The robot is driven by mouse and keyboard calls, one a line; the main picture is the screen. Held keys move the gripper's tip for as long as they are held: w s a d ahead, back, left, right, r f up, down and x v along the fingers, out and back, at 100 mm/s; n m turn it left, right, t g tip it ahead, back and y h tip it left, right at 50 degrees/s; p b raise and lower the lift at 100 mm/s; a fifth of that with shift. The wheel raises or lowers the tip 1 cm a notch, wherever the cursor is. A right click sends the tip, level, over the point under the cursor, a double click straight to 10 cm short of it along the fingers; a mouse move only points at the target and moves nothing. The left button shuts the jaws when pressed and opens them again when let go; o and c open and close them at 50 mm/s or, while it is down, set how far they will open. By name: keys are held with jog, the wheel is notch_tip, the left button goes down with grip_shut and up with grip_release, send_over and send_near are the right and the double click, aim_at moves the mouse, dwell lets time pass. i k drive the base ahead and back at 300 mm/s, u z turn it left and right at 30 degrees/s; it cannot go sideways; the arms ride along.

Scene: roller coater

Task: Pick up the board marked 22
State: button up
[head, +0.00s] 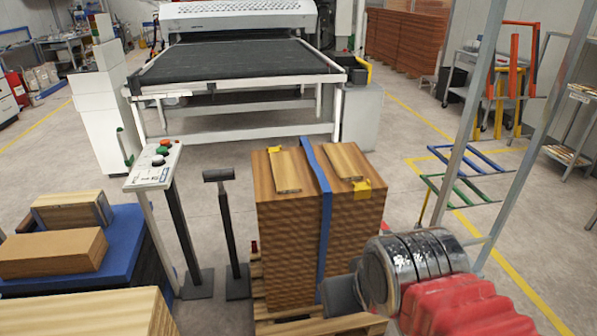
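A tall wooden stack (287,229) stands at the centre on a pallet. A blue strap runs over its top and down its front. Two light boards lie on top, a left board (284,172) and a right board (343,162), one on each side of the strap. Yellow tags (362,189) show beside the right board and at the stack's back edge. I cannot read the number 22 on any board. My arm, with a red sleeve and a dark cylinder, shows at the lower right, in front of the stack's right side. No gripper fingers are visible.
A control panel (154,167) and a black post (229,225) stand left of the stack. A roller machine with a dark belt (232,63) is behind. Wooden blocks lie on a blue-topped table (133,254) at left. Metal uprights and green and blue frames (460,190) stand right.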

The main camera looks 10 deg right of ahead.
aim_at(285, 177)
jog(key=u, duration=0.05)
jog(key=i, duration=1)
jog(key=z, duration=0.05)
